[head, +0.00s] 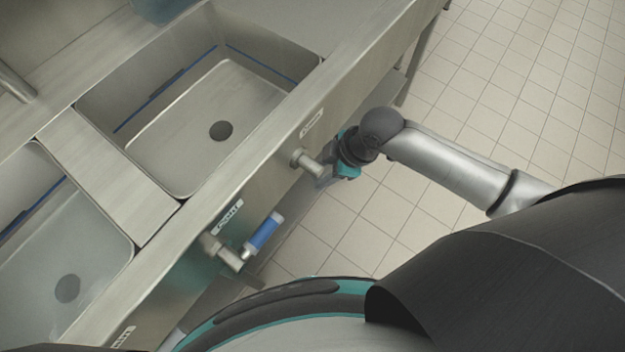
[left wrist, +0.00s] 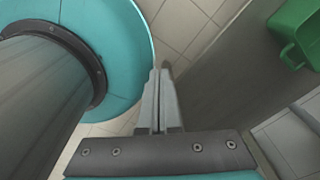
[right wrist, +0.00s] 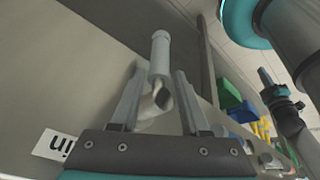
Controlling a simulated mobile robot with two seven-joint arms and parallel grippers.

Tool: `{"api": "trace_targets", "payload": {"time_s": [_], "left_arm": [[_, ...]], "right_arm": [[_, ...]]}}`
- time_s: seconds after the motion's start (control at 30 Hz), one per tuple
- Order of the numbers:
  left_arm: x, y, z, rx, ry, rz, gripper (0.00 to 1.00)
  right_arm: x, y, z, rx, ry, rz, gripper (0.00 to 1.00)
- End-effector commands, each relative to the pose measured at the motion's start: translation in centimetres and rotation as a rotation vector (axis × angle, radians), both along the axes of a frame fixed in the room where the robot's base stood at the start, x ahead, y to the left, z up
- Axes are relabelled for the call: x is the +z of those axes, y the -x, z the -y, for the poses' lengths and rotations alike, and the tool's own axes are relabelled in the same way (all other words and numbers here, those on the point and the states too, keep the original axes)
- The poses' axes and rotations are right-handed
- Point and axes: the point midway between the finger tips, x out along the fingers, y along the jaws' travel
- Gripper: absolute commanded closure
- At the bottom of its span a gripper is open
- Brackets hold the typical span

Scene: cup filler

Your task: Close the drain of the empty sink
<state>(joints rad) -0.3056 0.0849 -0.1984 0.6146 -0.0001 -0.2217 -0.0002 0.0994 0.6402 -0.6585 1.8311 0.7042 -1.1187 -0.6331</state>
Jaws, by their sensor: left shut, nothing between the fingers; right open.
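The empty sink (head: 170,120) is at the upper middle of the head view, with its dark drain hole (head: 221,131) uncovered. On the counter front below it, a metal drain valve (head: 303,159) sticks out under a small label (head: 312,122). My right gripper (head: 328,172) is at this valve, partly hidden. In the right wrist view, the open fingers (right wrist: 158,85) lie either side of the valve's grey handle (right wrist: 160,55); I cannot tell whether they touch it. My left gripper (left wrist: 159,75) is shut and empty, shown only in the left wrist view.
A second sink (head: 90,215), hazy as if filled, is at the lower left. Its valve (head: 222,252) has a blue handle (head: 262,232). The counter front (head: 270,165) is close to my right gripper. Tiled floor is open at the right. A green container (left wrist: 295,30) stands near my left gripper.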

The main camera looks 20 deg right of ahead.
Motion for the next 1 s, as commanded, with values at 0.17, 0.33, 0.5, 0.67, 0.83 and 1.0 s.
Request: {"api": "trace_targets", "payload": {"time_s": [0.17,0.33,0.5,0.67,0.83,1.0], "left_arm": [[-1.7,-0.3,0.1,0.001,0.001,0.004,1.00],[-2.3,-0.7,0.3,0.003,0.005,0.013,1.00],[-2.5,-1.2,0.4,0.003,0.007,0.022,1.00],[-2.5,-1.2,0.4,0.003,0.007,0.022,1.00],[-2.5,-1.2,0.4,0.002,0.007,0.022,1.00],[-2.5,-1.2,0.4,0.002,0.007,0.022,1.00]], "right_arm": [[-3.6,-0.8,-1.3,0.000,-0.001,-0.001,0.54],[-5.5,-1.2,-1.9,0.000,0.001,0.001,0.54],[-6.1,-1.4,-2.2,0.001,0.000,0.001,0.54],[-6.1,-1.4,-2.2,0.000,0.001,0.001,0.54],[-6.1,-1.4,-2.2,0.000,0.001,0.001,0.64],[-6.1,-1.4,-2.2,0.000,0.001,0.001,0.83]]}}
